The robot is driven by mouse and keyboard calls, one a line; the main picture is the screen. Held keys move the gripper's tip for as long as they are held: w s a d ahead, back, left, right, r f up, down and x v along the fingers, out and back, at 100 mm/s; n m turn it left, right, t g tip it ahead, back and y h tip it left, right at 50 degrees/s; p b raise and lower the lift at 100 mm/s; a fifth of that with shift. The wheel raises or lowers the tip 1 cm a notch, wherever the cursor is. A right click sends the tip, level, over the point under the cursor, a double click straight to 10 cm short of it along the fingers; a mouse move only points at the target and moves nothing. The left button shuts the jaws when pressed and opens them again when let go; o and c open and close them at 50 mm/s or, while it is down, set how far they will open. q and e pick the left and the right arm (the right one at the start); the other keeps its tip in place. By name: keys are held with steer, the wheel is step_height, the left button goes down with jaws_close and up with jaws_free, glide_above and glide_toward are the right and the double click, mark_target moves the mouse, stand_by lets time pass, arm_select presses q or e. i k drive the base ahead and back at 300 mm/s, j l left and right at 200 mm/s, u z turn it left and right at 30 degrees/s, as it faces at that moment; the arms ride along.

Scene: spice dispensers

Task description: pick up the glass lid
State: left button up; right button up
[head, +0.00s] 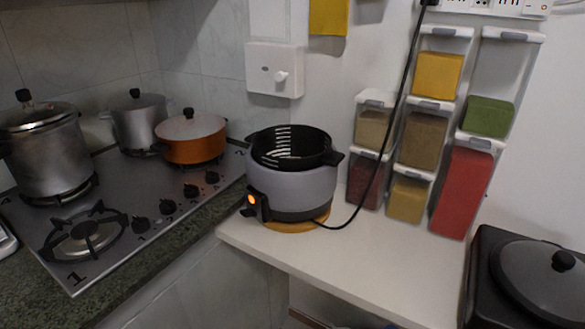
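A round dark lid with a black knob (530,280) lies on a black appliance at the lower right; its smooth face looks like tinted glass, and the frame cuts off its right part. Several pots on the stove also have lids with black knobs: the tall steel pot (45,155), the smaller steel pot (138,122) and the orange pot (194,144), whose lid (190,126) is pale. I cannot tell which of these lids are glass. Neither of my grippers is in view, and nothing is seen touching any lid.
A grey electric cooker (292,190) with a black steamer basket (290,148) and a lit orange light stands on the white counter (330,260). Its black cord runs up past wall-mounted spice dispensers (425,135). The counter's front middle is clear. The stove (130,195) is at left.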

mark_target(546, 280)
steer(key=z, duration=1.5)
